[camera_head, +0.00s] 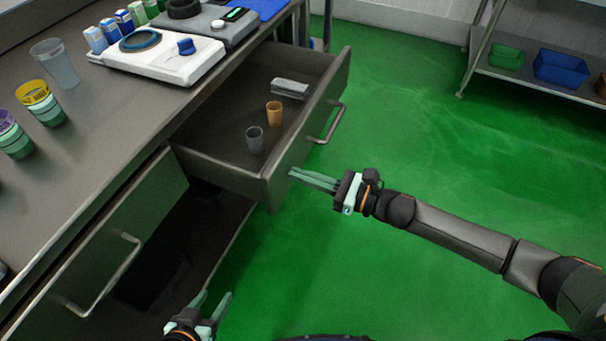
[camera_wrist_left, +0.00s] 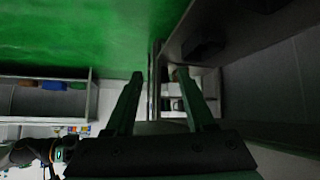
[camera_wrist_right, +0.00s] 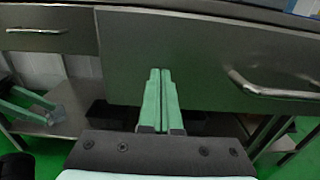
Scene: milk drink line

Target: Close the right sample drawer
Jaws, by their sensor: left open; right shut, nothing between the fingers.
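The right sample drawer (camera_head: 228,174) is pulled out from the counter in the head view. Its front has a bar handle (camera_head: 330,124), and inside are a grey cup (camera_head: 254,140), an orange cup (camera_head: 274,113) and a small clear item (camera_head: 289,88). My right gripper (camera_head: 292,173) is shut and empty, its fingertips close to the near end of the drawer front. In the right wrist view the shut fingers (camera_wrist_right: 160,72) point at the drawer front (camera_wrist_right: 195,60), left of its handle (camera_wrist_right: 275,90); contact is unclear. My left gripper (camera_head: 216,297) is open and empty, low by the cabinet.
The left drawer (camera_head: 110,240) looks shut, with its bar handle (camera_head: 105,280) sticking out. The counter (camera_head: 100,130) holds cups, a white scale (camera_head: 160,60) and small boxes. A shelf rack with a blue bin (camera_head: 560,67) stands at the far right. The green floor between is clear.

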